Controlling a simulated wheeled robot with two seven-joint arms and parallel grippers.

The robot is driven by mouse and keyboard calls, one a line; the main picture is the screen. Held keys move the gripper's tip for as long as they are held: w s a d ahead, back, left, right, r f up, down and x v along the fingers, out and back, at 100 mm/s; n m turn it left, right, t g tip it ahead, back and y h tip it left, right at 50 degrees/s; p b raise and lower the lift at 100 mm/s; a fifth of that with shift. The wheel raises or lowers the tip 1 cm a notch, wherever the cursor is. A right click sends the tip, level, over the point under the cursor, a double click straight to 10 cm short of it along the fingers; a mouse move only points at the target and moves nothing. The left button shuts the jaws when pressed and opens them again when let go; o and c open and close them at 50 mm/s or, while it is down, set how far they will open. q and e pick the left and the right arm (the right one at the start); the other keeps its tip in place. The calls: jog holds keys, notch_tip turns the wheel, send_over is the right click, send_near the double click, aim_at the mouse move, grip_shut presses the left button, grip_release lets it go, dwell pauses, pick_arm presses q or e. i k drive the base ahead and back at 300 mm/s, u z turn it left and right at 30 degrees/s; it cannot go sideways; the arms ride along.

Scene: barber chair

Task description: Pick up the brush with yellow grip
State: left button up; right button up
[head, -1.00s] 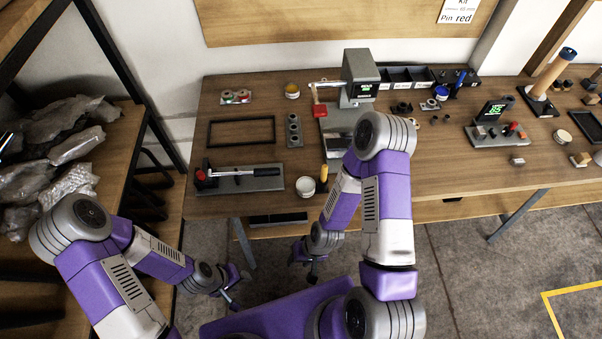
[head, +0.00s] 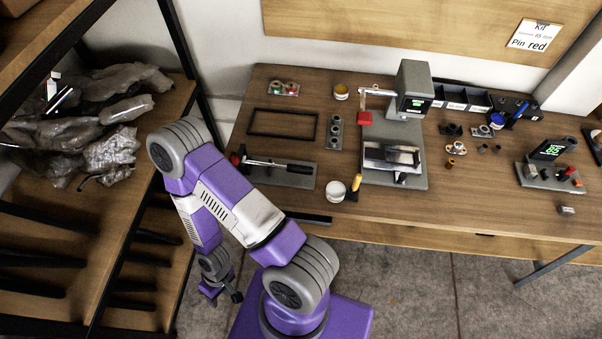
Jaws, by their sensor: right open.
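The brush with yellow grip (head: 355,186) is at the front edge of the workbench, beside a white round pot (head: 335,191). Its yellow part shows at the top and a dark part below; it is small in this view. My right gripper (head: 223,295) is open and empty, low over the floor in front of the bench, to the left of the brush and well apart from it. My left gripper is not in view.
The wooden bench (head: 470,205) holds a grey press (head: 412,105), a black frame (head: 283,123) and a grey plate with a black-handled tool (head: 285,170). A shelf with plastic-wrapped bundles (head: 105,145) stands close on the left. Open floor lies below the bench.

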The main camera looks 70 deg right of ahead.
aim_at(359, 177)
jog(key=u, duration=0.5)
jog(key=k, duration=1.1)
jog(key=z, duration=0.8)
